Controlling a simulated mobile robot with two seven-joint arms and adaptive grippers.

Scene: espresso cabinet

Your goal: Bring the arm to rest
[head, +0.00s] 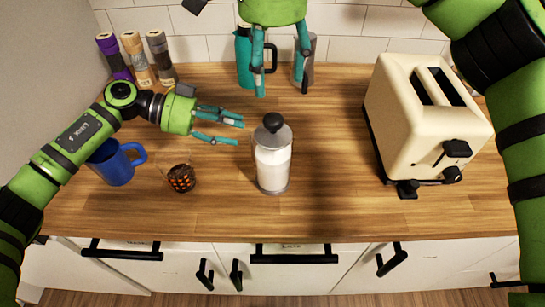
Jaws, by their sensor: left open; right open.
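My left gripper (230,129) is open and empty above the left part of the counter, its fingers pointing right. It is left of and apart from a clear jar with a dark lid and white contents (273,165). My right gripper (282,88) is open and empty at the top middle, fingers pointing down. It hangs in front of a teal flask (244,58) and a grey bottle (312,50), partly covering them. I cannot tell whether its fingers touch either one. Both arms are green.
A blue mug (113,165) and a dark cup with orange marks (181,178) stand under and near my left arm. Several capped grinders (137,58) stand at the back left. A cream toaster (415,125) stands at the right. The wooden counter (335,190) is clear between jar and toaster.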

